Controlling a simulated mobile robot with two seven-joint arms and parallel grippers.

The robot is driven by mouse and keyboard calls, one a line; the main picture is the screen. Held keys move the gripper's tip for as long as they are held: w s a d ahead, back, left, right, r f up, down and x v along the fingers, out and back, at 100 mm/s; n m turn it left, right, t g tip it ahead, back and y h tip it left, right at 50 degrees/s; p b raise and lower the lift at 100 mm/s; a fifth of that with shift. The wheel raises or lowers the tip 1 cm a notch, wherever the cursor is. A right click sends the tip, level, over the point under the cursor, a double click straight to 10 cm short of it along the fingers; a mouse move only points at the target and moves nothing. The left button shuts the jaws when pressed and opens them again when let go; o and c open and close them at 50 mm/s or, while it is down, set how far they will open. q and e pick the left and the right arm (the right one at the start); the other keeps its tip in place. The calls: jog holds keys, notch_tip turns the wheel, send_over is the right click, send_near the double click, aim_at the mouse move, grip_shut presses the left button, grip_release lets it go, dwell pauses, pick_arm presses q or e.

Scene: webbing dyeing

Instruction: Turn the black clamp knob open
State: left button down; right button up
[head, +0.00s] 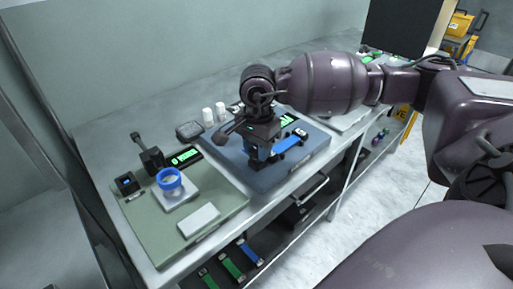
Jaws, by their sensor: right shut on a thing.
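My right gripper (262,138) reaches down from the right arm onto a dark clamp device on the blue-grey mat (235,158). It is shut on the black clamp knob, which its fingers and wrist mostly hide, so I cannot tell how far the knob is turned. A strip of blue webbing (289,144) sticks out of the device to the right of the gripper. My left gripper is not in view.
To the left, a green mat (150,222) holds a blue-rimmed cup (168,179), a white block (198,219) and a black stand (151,158). White bottles (208,116) stand behind the gripper. Green and blue straps (232,268) lie on the lower shelf.

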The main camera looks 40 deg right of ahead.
jog(key=shift+r, duration=0.1)
dwell(0.3)
jog(key=o, duration=0.9)
notch_tip(320, 180, up, 11)
jog(key=shift+f+p, duration=0.1)
jog(key=shift+p, duration=0.45)
